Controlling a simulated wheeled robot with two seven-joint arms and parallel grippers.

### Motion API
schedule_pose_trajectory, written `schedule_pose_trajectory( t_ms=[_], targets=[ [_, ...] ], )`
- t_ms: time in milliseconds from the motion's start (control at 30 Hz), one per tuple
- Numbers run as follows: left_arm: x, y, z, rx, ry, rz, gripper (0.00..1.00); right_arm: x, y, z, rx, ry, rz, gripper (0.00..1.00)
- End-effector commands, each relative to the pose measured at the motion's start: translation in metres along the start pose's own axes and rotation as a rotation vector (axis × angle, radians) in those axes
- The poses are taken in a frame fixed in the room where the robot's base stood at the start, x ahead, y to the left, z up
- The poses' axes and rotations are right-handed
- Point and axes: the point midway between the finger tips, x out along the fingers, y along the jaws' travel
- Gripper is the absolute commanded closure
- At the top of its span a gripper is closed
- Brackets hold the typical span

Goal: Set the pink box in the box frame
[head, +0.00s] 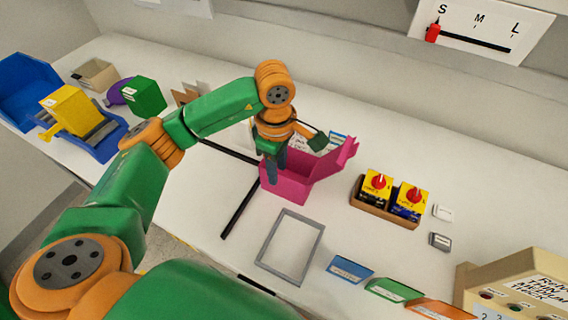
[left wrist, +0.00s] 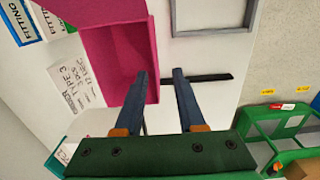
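The pink box (head: 287,191), open with its lid flap raised to the right, sits on the white table. The box frame (head: 312,255), a flat grey rectangle, lies in front of the box and apart from it. My left gripper (head: 275,170) points down at the box's left side. In the left wrist view its fingers (left wrist: 160,78) are spread, one overlapping the wall of the pink box (left wrist: 115,55) and the other beyond it. Whether they touch the wall cannot be told. The grey frame (left wrist: 210,33) is also at the top there. My right gripper is not in view.
A brown tray (head: 368,215) with two yellow boxes with red knobs stands right of the pink box. Blue, green and orange labels (head: 350,269) lie at the front right. Black strips (head: 240,208) lie beside the box.

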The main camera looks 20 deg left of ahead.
Motion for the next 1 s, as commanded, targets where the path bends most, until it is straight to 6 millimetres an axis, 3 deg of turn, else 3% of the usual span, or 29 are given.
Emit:
schedule_pose_trajectory(
  t_ms=[267, 400, 600, 767, 1000],
  targets=[
    [0.042, 0.005, 0.007, 0.0, -0.001, -0.007, 0.61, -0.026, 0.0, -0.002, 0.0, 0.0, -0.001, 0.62],
    [0.064, 0.006, 0.006, 0.001, -0.001, -0.002, 0.61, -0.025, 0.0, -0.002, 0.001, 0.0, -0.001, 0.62],
    [0.067, 0.006, 0.006, 0.001, 0.0, 0.001, 0.61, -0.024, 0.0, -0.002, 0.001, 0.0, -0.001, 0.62],
    [0.067, 0.006, 0.006, 0.001, -0.001, 0.001, 1.0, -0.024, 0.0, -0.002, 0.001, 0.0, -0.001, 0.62],
    [0.067, 0.006, 0.006, 0.001, -0.001, 0.001, 1.0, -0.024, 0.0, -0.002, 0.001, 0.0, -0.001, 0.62]
  ],
)
